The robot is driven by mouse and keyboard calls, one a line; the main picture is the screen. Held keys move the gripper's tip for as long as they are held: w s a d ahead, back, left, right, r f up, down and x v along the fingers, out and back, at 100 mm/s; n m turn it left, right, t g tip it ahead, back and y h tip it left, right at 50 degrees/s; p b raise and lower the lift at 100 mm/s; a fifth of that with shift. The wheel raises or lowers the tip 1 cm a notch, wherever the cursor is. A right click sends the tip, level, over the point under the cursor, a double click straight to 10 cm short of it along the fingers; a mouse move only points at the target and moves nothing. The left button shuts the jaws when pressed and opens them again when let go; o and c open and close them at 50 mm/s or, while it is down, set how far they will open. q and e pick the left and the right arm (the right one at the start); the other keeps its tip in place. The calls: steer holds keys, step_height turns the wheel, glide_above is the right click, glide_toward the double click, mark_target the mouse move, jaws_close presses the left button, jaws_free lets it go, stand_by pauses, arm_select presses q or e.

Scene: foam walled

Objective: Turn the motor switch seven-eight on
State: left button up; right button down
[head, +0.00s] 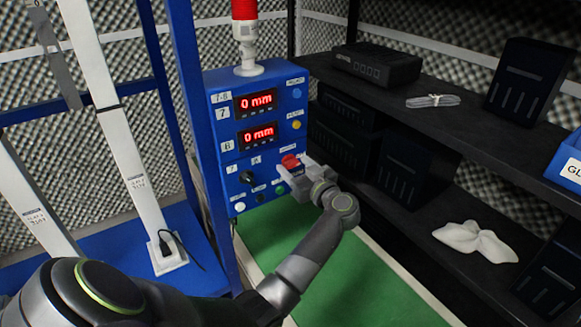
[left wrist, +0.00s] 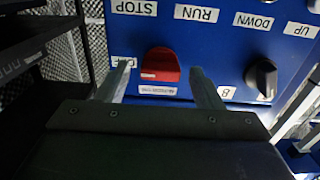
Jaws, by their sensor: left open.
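The blue control panel (head: 226,150) stands left of centre in the head view. A red switch (head: 290,161) is on its lower right part. The red switch also shows in the left wrist view (left wrist: 161,66), with a small white label under it that is too blurred to read for sure. My left gripper (head: 295,174) is open at the panel, its two fingers on either side of the red switch. In the left wrist view the switch lies between the fingertips (left wrist: 163,80); I cannot tell whether they touch it. My right gripper is not in view.
A black knob (head: 247,177) sits left of the switch, with a row of small buttons (head: 260,198) below. Two red displays (head: 257,103) read 0 mm. A red lamp (head: 244,30) tops the panel. Dark shelves (head: 480,110) stand on the right, close to my arm.

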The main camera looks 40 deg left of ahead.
arm_select(q)
steer(key=shift+w+a+r, duration=0.1)
steer(key=shift+a, duration=0.1)
steer(key=c, duration=1)
